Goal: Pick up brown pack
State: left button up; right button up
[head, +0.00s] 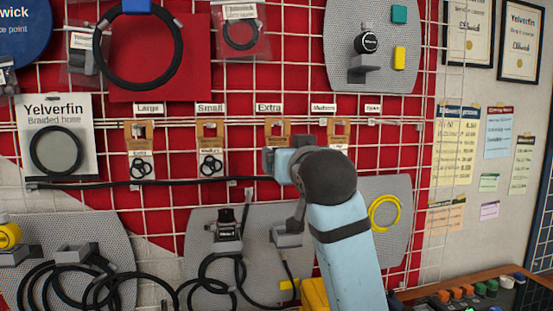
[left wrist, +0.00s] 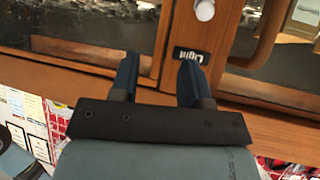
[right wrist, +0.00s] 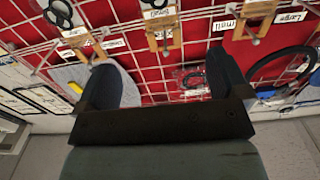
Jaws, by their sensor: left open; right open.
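Several brown packs hang in a row on hooks of the wire grid in the head view. The one under "Large" (head: 140,131) and the one under "Small" (head: 210,131) show black rings in their lower parts. The pack under "Extra" (head: 277,128) and the one to its right (head: 339,130) are partly hidden behind my right arm. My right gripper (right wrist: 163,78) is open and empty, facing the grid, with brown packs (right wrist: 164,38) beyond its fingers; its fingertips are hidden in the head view. My left gripper (left wrist: 157,72) is open and empty, by a wooden cabinet, outside the head view.
A black hose (head: 150,184) runs across the grid below the packs. Grey pegboards (head: 205,262) with fittings hang lower. The wooden cabinet (left wrist: 90,66) with a "Light" label (left wrist: 188,55) is close to my left gripper. A bench (head: 480,280) stands at the lower right.

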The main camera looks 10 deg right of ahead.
jog(key=shift+w+f+p, duration=0.2)
jog(key=shift+w+p, duration=0.25)
jog(key=shift+w, duration=2.75)
jog(key=shift+w+f+p, duration=0.15)
jog(key=shift+w+p, duration=0.3)
jog(key=shift+w, duration=2.7)
jog(key=shift+s, duration=0.1)
jog(key=c, duration=1)
